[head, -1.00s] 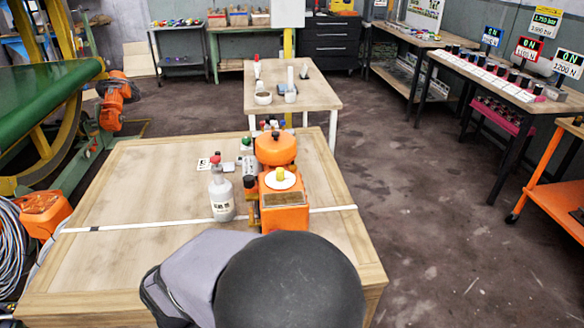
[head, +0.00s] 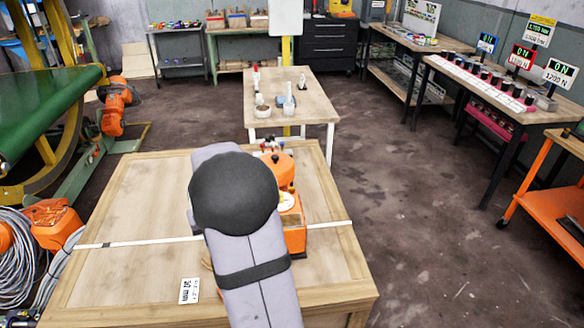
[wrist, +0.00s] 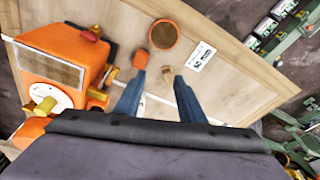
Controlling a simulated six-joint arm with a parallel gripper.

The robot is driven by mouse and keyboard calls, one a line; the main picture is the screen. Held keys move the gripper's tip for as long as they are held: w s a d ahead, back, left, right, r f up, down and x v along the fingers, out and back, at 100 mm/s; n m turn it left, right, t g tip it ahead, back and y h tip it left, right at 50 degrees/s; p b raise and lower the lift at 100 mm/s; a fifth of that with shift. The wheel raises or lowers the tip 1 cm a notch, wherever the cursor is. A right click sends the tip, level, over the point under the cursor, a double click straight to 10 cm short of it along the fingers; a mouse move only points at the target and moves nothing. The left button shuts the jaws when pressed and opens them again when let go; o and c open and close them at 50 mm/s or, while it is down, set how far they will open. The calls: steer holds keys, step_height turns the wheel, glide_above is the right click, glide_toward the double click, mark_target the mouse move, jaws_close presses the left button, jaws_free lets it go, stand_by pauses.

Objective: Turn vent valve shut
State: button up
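The orange machine (head: 293,228) stands on the near wooden table, partly covered by my arm in the head view. In the wrist view, the machine (wrist: 62,52) is at left, with a window, a white round dial (wrist: 52,98), a yellow knob (wrist: 46,106) and a red-tipped fitting (wrist: 90,35). I cannot tell which fitting is the vent valve. My gripper (wrist: 160,80) has its two blue fingers apart, to the right of the machine. A small orange block (wrist: 140,59) and a small brown piece (wrist: 168,73) show near the fingertips; contact cannot be told.
A round orange-rimmed container (wrist: 163,35) and a white printed label (wrist: 202,57) show ahead of the fingers. The table's left side (head: 140,210) is clear. A second table (head: 315,95) stands behind.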

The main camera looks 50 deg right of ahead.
steer(key=d+r+m+h+p, duration=0.15)
steer(key=d+r+p, duration=0.3)
steer(key=d, duration=0.85)
steer(key=m+t+h+p, duration=0.1)
steer(key=m+p, duration=0.2)
glide_toward(292, 188)
steer(key=shift+w+d+f, duration=0.1)
steer(key=shift+f, duration=0.1)
steer(key=shift+f, duration=0.1)
steer(key=shift+p+x, duration=1.35)
steer(key=shift+x, duration=2.15)
jaws_close()
